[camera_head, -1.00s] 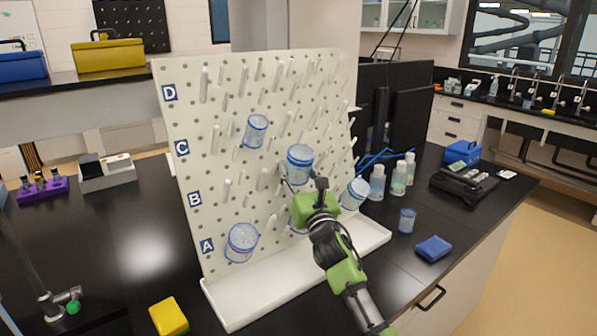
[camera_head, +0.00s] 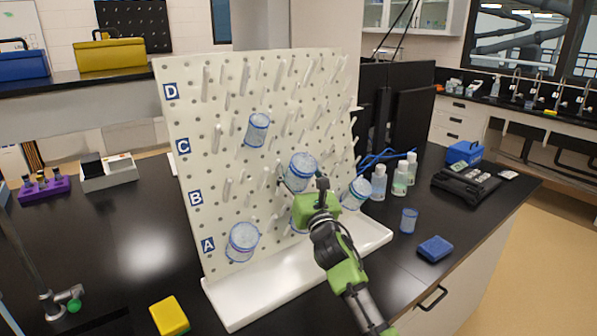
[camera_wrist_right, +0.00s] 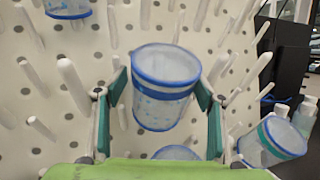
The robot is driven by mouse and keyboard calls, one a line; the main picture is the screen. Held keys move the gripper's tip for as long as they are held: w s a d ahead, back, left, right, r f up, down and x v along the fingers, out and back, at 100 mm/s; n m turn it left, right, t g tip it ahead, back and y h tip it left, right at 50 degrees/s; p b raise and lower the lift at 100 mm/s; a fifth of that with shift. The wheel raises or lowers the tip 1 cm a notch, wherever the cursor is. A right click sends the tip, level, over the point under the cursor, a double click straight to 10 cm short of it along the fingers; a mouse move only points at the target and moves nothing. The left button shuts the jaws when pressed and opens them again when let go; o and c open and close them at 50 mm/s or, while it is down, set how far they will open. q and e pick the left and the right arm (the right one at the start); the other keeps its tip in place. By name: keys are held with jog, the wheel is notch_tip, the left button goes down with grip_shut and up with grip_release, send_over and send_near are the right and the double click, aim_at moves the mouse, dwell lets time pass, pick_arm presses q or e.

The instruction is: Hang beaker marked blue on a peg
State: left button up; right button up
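The blue-marked beaker (camera_head: 300,172), clear with a blue rim and blue band, is at the pegboard (camera_head: 215,110), tilted, around mid-height. In the right wrist view the beaker (camera_wrist_right: 165,85) is between the fingers of my right gripper (camera_wrist_right: 161,82). The fingers are spread wider than the beaker, with a gap at the left; contact at the right is unclear. A peg inside the beaker cannot be made out. My right gripper (camera_head: 300,184) also shows in the head view, in front of the board. My left gripper is not in view.
Other beakers hang at the upper left (camera_head: 257,130), lower left (camera_head: 242,241) and right (camera_head: 355,194); another is partly hidden below the gripper. A small beaker (camera_head: 409,220) and a blue sponge (camera_head: 435,248) are on the black bench. Bottles (camera_head: 400,180) stand right of the board.

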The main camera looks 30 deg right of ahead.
jog(key=shift+s, duration=0.1)
jog(key=v, duration=1.1)
jog(key=shift+s, duration=0.4)
